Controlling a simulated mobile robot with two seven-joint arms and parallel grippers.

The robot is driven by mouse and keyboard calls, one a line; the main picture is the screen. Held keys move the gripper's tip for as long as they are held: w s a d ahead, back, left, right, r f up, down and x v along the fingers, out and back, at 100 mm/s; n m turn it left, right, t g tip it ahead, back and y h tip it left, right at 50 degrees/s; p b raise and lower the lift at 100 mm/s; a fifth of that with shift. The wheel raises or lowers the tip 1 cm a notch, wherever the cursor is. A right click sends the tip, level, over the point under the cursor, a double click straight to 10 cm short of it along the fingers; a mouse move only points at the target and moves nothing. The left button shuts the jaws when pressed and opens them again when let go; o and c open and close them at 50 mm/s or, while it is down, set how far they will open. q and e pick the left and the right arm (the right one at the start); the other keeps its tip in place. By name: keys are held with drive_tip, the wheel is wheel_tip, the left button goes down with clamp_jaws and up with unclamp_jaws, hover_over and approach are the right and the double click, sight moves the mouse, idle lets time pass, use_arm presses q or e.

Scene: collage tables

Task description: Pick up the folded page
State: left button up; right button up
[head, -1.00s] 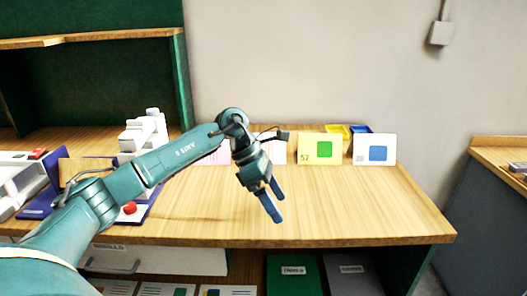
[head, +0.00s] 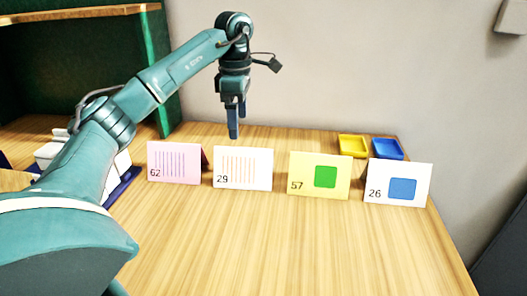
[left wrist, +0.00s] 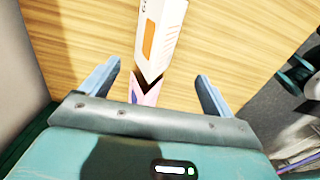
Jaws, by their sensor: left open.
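Several folded pages stand like tents in a row on the wooden table in the head view: a pink one marked 62 (head: 174,163), a white one marked 29 (head: 243,169), a yellow one marked 57 (head: 319,175) and a white one marked 26 (head: 397,183). My left gripper (head: 234,135) is open and points down, appearing above the gap between 62 and 29. In the left wrist view its fingers (left wrist: 159,69) are spread, with a white folded page bearing an orange patch (left wrist: 161,35) and a pinkish page (left wrist: 146,88) between them in the picture. Contact is not visible. My right gripper is out of view.
A yellow tray (head: 353,147) and a blue tray (head: 387,149) sit behind the pages at the right. A green shelf unit (head: 158,70) stands at the back left. White equipment, partly hidden by my left arm, is at the left. The wooden table (head: 290,245) is clear in front.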

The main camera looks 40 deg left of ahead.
sight(244, 161)
use_arm(q)
drive_tip(key=shift+w+f, duration=0.25)
drive_tip(key=shift+f, duration=0.05)
wheel_tip(244, 161, down, 3)
drive_tip(key=shift+s+b, duration=0.1)
drive_tip(key=shift+b, duration=0.8)
wheel_tip(244, 161, down, 4)
drive_tip(key=shift+s+r, duration=0.1)
drive_tip(key=shift+r, duration=0.1)
drive_tip(key=shift+w+d+f, duration=0.1)
drive_tip(key=shift+w+f, duration=0.1)
drive_tip(key=shift+f, duration=1.3)
drive_tip(key=shift+w+d+f, duration=0.1)
drive_tip(key=shift+w+f, duration=0.1)
drive_tip(key=shift+f, duration=1.25)
drive_tip(key=shift+c, duration=0.3)
drive_tip(key=c, duration=1)
